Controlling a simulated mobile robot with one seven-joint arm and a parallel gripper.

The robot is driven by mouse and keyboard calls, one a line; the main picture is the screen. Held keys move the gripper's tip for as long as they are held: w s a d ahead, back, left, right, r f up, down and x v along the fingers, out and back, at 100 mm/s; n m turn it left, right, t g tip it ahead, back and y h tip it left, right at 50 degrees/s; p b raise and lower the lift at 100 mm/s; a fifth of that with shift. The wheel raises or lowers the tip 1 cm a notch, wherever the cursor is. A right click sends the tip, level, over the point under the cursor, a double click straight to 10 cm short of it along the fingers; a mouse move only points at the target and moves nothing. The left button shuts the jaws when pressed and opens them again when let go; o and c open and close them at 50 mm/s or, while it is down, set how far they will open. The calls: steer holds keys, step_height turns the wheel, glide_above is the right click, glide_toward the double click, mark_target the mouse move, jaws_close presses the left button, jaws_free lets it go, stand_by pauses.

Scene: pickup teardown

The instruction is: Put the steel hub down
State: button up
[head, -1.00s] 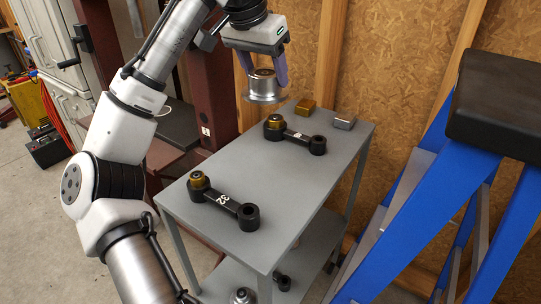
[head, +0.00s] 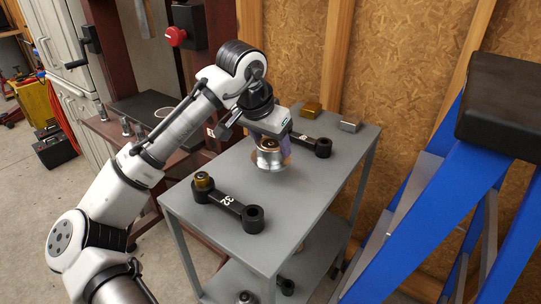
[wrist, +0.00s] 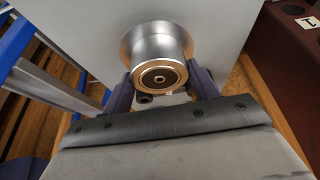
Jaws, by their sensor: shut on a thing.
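The steel hub (head: 270,158) is a shiny flanged cylinder with a copper-coloured ring around its bore. My gripper (head: 271,146) is shut on it, with the purple fingers on either side of the hub. In the head view the hub is upright over the middle of the grey cart top (head: 306,192), flange down, at or just above the surface; I cannot tell if it touches. In the wrist view the hub (wrist: 157,50) sits between the two fingers (wrist: 162,84), with the grey top behind it.
A black link arm marked 32 (head: 228,206) with a brass bushing lies in front. A second black link (head: 322,147) is partly hidden behind my gripper. A brass block (head: 311,109) and a silver block (head: 349,126) lie at the back. A blue frame (head: 430,190) stands right.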

mark_target(270, 156)
steer(key=shift+f, duration=1.85)
steer(key=shift+f, duration=0.15)
steer(key=o, duration=1.6)
